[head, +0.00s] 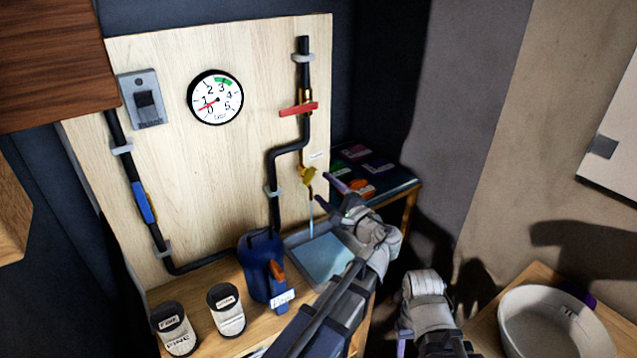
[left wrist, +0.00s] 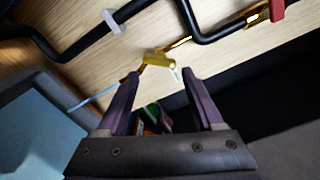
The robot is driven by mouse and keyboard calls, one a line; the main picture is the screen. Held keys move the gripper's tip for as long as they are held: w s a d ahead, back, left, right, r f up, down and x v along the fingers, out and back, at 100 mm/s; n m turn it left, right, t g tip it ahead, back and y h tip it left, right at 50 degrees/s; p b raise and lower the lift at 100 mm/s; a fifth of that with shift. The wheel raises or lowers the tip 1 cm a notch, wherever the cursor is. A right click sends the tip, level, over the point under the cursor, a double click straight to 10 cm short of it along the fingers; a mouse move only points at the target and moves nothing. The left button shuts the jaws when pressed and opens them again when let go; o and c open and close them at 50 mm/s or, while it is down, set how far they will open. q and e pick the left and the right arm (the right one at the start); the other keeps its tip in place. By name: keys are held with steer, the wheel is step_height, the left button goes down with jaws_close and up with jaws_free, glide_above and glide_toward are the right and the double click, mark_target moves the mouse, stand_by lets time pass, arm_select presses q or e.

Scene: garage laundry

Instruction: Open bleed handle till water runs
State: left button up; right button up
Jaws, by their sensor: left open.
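The small yellow bleed handle (head: 309,176) sits on the brass outlet low on the right pipe; it also shows in the left wrist view (left wrist: 158,60). A thin light-blue water stream (head: 311,218) falls from the outlet into the grey tray (head: 293,243), which holds blue water. My left gripper (head: 324,189) is open and empty, just right of the handle. In the left wrist view the handle lies just beyond the fingertips, apart from them. My right gripper (head: 425,295) is low at the right; its jaws are not clear.
The pressure gauge (head: 215,97) needle points low, near 1. A red lever (head: 299,109) lies across the right pipe; a blue lever (head: 145,202) lies along the left pipe. A blue jug (head: 256,268) and two canisters (head: 226,309) stand left of the tray. A white basin (head: 553,322) is at right.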

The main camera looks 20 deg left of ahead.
mark_target(313, 177)
arm_select(q)
steer(key=n, duration=0.5)
steer(key=shift+s+d, duration=0.1)
steer(key=shift+d, duration=0.15)
steer(key=shift+c, duration=1.4)
steer(key=n, duration=0.2)
steer(key=shift+d+n, duration=0.15)
steer(key=shift+n, duration=0.15)
steer(key=shift+c, duration=0.2)
steer(key=shift+w+a+r+n, duration=0.1)
steer(key=shift+w+a+n, duration=0.65)
steer(key=shift+a+n, duration=0.3)
steer(key=shift+w+a+f+n, duration=0.1)
steer(key=shift+w+a+n, duration=0.7)
steer(key=shift+n, duration=0.5)
steer(key=shift+w+a+r+n, duration=0.1)
steer(key=shift+w+a+n, duration=0.55)
steer(key=shift+a+n, duration=0.45)
steer(key=shift+d, duration=0.1)
jaws_close()
